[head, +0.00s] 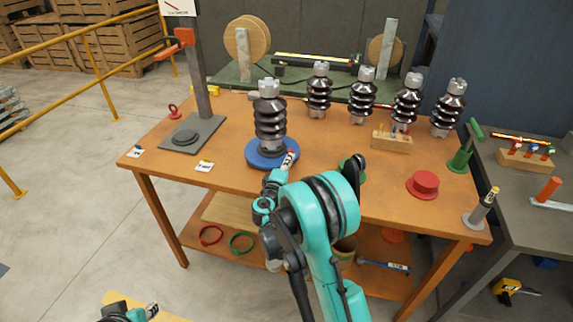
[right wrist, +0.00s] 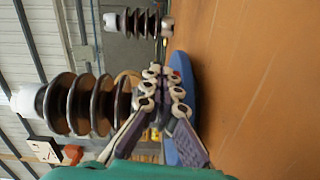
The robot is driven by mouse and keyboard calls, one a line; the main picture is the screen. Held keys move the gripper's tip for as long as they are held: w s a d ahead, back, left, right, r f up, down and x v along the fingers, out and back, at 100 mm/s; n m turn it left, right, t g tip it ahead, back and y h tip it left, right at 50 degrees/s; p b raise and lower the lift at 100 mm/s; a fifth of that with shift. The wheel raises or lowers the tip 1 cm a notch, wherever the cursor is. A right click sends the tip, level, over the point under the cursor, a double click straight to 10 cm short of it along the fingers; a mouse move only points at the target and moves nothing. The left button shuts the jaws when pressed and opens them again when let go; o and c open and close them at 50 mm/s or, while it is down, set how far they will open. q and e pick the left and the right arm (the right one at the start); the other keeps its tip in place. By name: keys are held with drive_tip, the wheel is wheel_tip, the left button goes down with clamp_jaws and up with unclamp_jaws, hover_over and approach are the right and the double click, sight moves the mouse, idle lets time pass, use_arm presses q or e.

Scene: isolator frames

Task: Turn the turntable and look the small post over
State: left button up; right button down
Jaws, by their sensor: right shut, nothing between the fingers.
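The small post (head: 270,115), a dark brown ribbed insulator with a grey metal cap, stands upright on the blue turntable (head: 256,160) at the left middle of the bench. In the right wrist view the post (right wrist: 75,103) lies sideways at left, and the turntable's blue edge (right wrist: 184,85) shows behind the fingers. My right gripper (head: 290,158) is shut and empty at the turntable's front right edge; its fingertips also show in the right wrist view (right wrist: 164,84). Whether they touch the rim I cannot tell. My left gripper (head: 152,311) is partly cut off at the bottom edge.
Several similar insulators (head: 362,97) stand along the bench's back. A grey stand (head: 190,133) is left of the turntable. A wooden block (head: 391,142), a red flanged piece (head: 423,185) and a green holder (head: 459,160) are to the right. The bench's front left is mostly clear.

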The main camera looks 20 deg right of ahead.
drive_tip(key=shift+w+d+n+t+y, duration=0.25)
drive_tip(key=shift+d+n+t+y, duration=0.3)
drive_tip(key=shift+d, duration=0.2)
drive_tip(key=shift+w+d, duration=0.3)
drive_tip(key=shift+d, duration=0.3)
drive_tip(key=shift+w+d, duration=0.25)
drive_tip(key=shift+d, duration=0.3)
